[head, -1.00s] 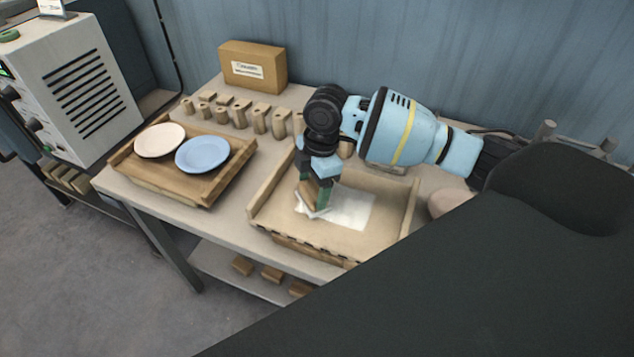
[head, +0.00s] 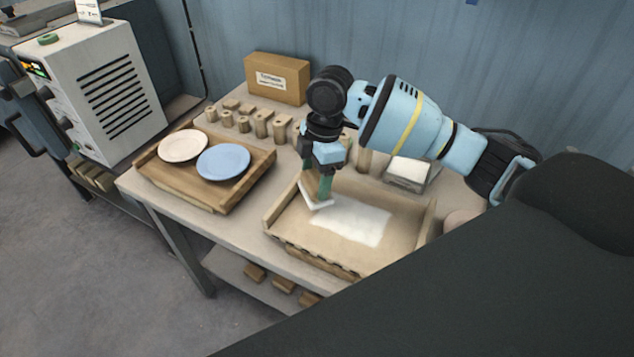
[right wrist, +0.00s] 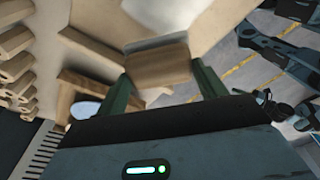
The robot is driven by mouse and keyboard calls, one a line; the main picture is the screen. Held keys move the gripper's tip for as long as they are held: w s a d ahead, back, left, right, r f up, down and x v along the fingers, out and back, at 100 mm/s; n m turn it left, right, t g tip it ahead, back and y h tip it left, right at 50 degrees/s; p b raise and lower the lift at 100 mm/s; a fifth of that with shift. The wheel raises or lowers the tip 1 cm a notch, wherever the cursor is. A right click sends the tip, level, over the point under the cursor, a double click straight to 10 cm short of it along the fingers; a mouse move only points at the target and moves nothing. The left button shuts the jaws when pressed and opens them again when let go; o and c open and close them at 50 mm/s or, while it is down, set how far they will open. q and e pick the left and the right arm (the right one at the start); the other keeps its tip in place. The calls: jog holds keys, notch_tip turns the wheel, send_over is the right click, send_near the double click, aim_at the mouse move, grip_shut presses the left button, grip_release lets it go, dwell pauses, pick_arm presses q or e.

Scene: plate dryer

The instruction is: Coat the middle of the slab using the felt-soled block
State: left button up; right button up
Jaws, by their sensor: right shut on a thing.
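My right gripper (head: 318,188) is shut on the felt-soled block (head: 308,187), a wooden block with a white sole. It is tilted at the far left part of the slab (head: 299,238), and I cannot tell whether its sole touches. The slab is a tan board with raised side rails, and a white coated patch (head: 350,222) covers its middle. In the right wrist view the block (right wrist: 158,66) sits between my two green fingers, and the white patch (right wrist: 165,12) shows blurred beyond it. My left gripper is not in view.
A wooden tray (head: 190,190) with a pink plate (head: 183,146) and a blue plate (head: 223,162) stands to the left. Several wooden pieces (head: 262,122) and a cardboard box (head: 277,78) stand behind. A pale-topped container (head: 408,172) is at the slab's far right.

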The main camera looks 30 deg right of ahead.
jog(key=shift+r, duration=0.95)
